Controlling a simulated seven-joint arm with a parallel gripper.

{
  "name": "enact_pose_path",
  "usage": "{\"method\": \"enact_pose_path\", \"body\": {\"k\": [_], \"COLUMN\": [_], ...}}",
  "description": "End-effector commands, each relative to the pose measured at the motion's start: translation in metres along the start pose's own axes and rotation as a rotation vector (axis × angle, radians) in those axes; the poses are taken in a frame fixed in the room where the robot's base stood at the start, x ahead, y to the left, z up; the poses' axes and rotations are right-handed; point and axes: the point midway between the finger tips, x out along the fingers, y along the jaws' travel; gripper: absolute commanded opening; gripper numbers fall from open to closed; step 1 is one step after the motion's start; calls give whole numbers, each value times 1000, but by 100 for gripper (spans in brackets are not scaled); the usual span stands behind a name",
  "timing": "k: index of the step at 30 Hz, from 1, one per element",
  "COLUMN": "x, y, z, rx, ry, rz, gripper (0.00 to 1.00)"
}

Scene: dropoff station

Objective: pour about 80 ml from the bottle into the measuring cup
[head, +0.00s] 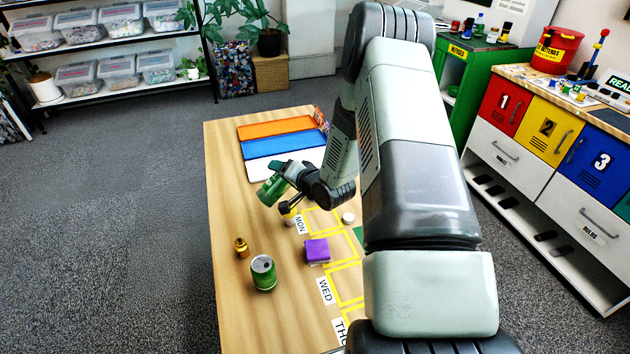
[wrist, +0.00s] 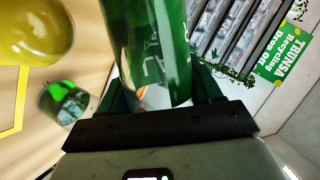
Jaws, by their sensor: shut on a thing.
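My gripper (head: 288,183) is shut on the green bottle (head: 270,190) and holds it tilted above the wooden table. In the wrist view the bottle (wrist: 155,50) fills the space between the fingers (wrist: 160,98). A rounded yellow thing (head: 290,213) is just below my gripper, partly hidden; a yellow rounded thing (wrist: 35,30) also shows at the upper left of the wrist view. I cannot make out a measuring cup for sure. No liquid stream is visible.
A purple block (head: 316,251) and a small white round thing (head: 348,218) lie near yellow outlines. Orange, blue and white panels (head: 283,145) lie at the far end.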

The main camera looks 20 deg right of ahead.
Motion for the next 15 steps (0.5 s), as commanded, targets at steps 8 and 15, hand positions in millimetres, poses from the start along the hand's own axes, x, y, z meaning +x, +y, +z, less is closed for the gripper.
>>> {"method": "enact_pose_path", "body": {"k": [8,15], "x": [-11,-13], "y": [-18,-27], "z": [-22,-21], "rx": [-240,-469], "ry": [67,129], "rz": [73,144], "gripper": [26,26]}}
